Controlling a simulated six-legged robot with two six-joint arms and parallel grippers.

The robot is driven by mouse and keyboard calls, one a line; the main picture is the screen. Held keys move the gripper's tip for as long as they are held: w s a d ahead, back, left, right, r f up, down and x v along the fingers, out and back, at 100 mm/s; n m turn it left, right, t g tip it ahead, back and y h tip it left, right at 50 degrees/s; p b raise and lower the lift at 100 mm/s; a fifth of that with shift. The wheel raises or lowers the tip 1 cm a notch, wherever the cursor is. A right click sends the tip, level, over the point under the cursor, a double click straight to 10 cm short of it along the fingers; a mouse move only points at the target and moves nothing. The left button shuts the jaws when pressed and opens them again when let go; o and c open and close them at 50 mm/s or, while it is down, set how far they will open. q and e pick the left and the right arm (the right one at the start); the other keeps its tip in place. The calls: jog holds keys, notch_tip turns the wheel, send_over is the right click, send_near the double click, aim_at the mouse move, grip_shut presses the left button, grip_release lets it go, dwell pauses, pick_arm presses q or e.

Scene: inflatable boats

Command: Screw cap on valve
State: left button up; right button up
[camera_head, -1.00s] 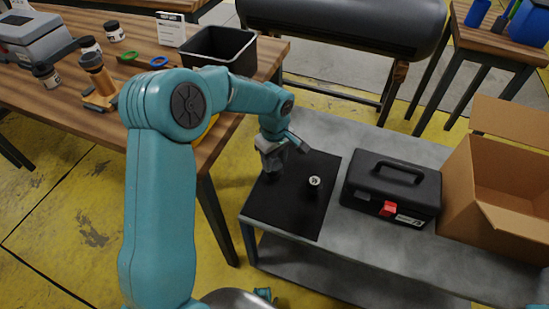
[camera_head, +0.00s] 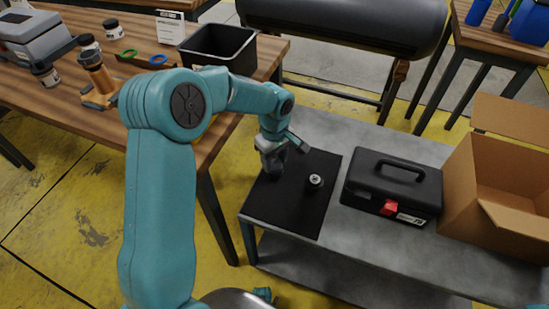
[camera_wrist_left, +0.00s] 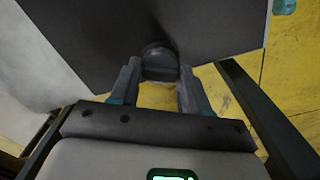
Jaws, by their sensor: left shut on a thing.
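My left gripper (camera_head: 273,164) is low over the left part of the black mat (camera_head: 292,212). In the left wrist view, its two fingers (camera_wrist_left: 159,82) are shut on a dark round piece (camera_wrist_left: 160,62) that looks like the cap. In the head view this piece is mostly hidden by the gripper. A small round fitting with a dark rim and pale centre (camera_head: 315,181), which looks like the valve, stands on the mat to the right of the gripper, apart from it.
A black toolbox (camera_head: 392,187) with a red latch stands on the grey bench right of the mat. An open cardboard box (camera_head: 500,180) is further right. The wooden table (camera_head: 60,110) at left holds jars and a black bin (camera_head: 218,48). The mat's front is clear.

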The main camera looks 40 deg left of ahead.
pick_arm(q)
jog(key=shift+f, duration=0.2)
dwell(0.5)
jog(key=shift+r, duration=0.1)
jog(key=m, duration=0.2)
jog(key=shift+m+p, duration=0.3)
jog(key=shift+p, duration=0.05)
jog(key=m, duration=0.3)
jog(key=m+p, duration=0.1)
jog(key=m, duration=0.1)
jog(key=shift+m, duration=0.3)
jog(key=m+p, duration=0.1)
jog(key=m, duration=0.2)
